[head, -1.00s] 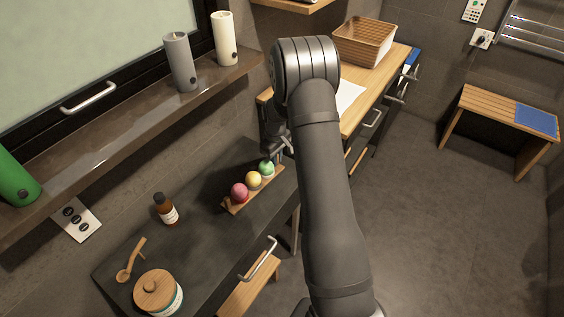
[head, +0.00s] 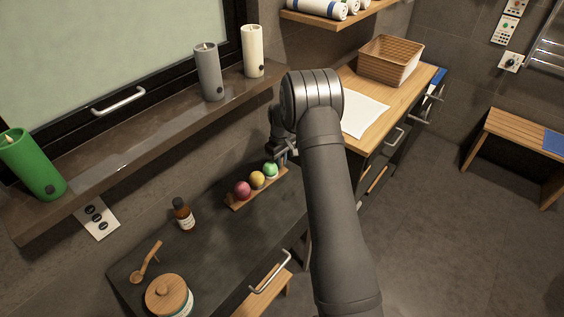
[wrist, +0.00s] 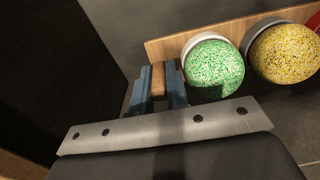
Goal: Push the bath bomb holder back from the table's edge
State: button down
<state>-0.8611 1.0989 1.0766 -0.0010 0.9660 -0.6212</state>
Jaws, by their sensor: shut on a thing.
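The bath bomb holder is a narrow wooden board (head: 235,203) on the dark counter. It carries a red bath bomb (head: 242,190), a yellow one (head: 257,179) and a green one (head: 270,170) in a row. My gripper (head: 285,158) is at the holder's far end, beside the green bomb, partly hidden by my arm. In the wrist view, my gripper's blue fingers (wrist: 158,88) are shut on a wooden part at the holder's end. The board (wrist: 172,47) and the green bomb (wrist: 214,68) lie just right of them. All bombs sit upright in their places.
A shelf with candles (head: 208,72) runs along the wall behind. Bare counter lies between bottle and holder.

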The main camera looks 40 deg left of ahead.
jog(key=c, duration=1.3)
grip_release()
notch_tip(320, 180, up, 17)
jog(key=shift+r, duration=0.2)
notch_tip(320, 180, down, 17)
jog(key=shift+f, duration=0.1)
